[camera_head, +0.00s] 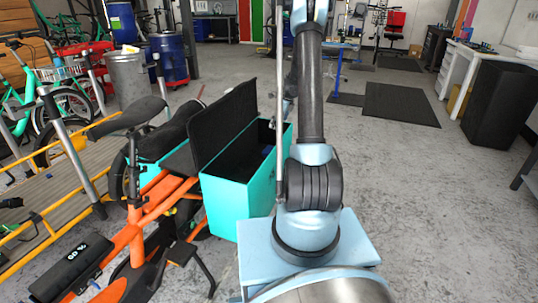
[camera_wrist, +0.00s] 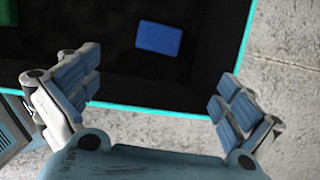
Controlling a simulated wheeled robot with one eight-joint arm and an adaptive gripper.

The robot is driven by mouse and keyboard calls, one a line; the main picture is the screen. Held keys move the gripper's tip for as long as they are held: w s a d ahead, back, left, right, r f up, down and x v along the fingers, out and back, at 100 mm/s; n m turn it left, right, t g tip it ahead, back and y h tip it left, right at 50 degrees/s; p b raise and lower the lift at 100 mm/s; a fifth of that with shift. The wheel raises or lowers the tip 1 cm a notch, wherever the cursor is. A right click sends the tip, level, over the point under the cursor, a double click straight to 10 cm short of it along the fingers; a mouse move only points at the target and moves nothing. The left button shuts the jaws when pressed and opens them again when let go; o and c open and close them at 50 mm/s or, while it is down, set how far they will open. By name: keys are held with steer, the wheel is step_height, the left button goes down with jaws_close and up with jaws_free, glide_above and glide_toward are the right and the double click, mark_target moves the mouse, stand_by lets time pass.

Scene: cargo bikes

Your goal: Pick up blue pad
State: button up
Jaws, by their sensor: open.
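The blue pad (camera_wrist: 159,39) is a small blue rectangle lying on the dark floor of the teal cargo box (camera_wrist: 165,111) in the wrist view. In the head view the teal cargo box (camera_head: 225,206) is open and sits on the orange cargo bike; a bit of blue (camera_head: 268,150) shows inside it, partly hidden. My gripper (camera_wrist: 160,95) is open and empty, its fingers spread wide over the near edge of the box. The pad lies beyond the fingertips, between their lines. In the head view my arm hides the gripper.
The box's black lid (camera_head: 222,125) stands raised on its left side. The orange bike frame (camera_head: 145,220) and saddle (camera_head: 127,117) are left of the box. A green thing (camera_wrist: 30,15) lies in the box's left corner.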

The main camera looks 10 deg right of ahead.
glide_above(270, 149)
steer(key=d, duration=0.1)
steer(key=f, duration=1.1)
steer(key=shift+s+d+f, duration=0.15)
steer(key=shift+s, duration=0.1)
steer(key=shift+x, duration=2.9)
steer(key=shift+s+d, duration=0.15)
steer(key=shift+s, duration=0.05)
steer(key=c, duration=1)
